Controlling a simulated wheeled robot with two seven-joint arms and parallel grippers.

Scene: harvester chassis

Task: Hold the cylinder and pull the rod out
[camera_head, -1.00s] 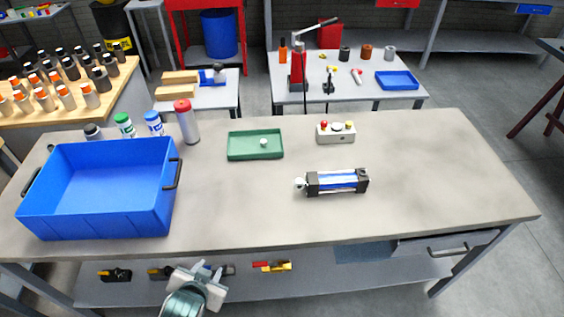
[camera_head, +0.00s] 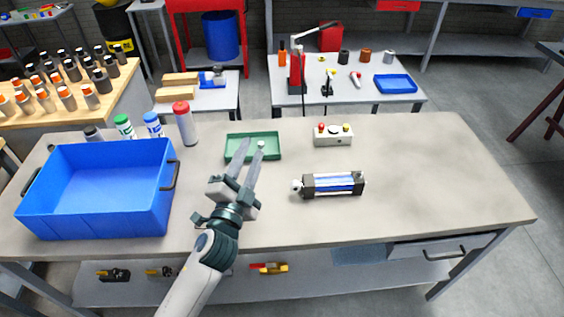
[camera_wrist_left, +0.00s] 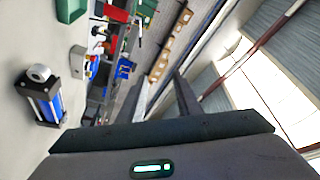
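The cylinder (camera_head: 335,184) lies on the workbench right of centre, with a blue body and dark end caps. Its light rod end (camera_head: 297,186) sticks out on the left. The cylinder also shows at the left of the left wrist view (camera_wrist_left: 45,105), its rod end (camera_wrist_left: 38,72) facing up in that picture. My left gripper (camera_head: 252,147) is over the bench, left of the cylinder and apart from it. Its fingers are spread and nothing shows between them; they also show in the left wrist view (camera_wrist_left: 163,88). My right gripper is in neither view.
A green tray (camera_head: 233,157) lies behind the left gripper. A button box (camera_head: 333,140) stands behind the cylinder. A large blue bin (camera_head: 95,205) and several bottles (camera_head: 186,125) take up the bench's left side. The bench's right side is clear.

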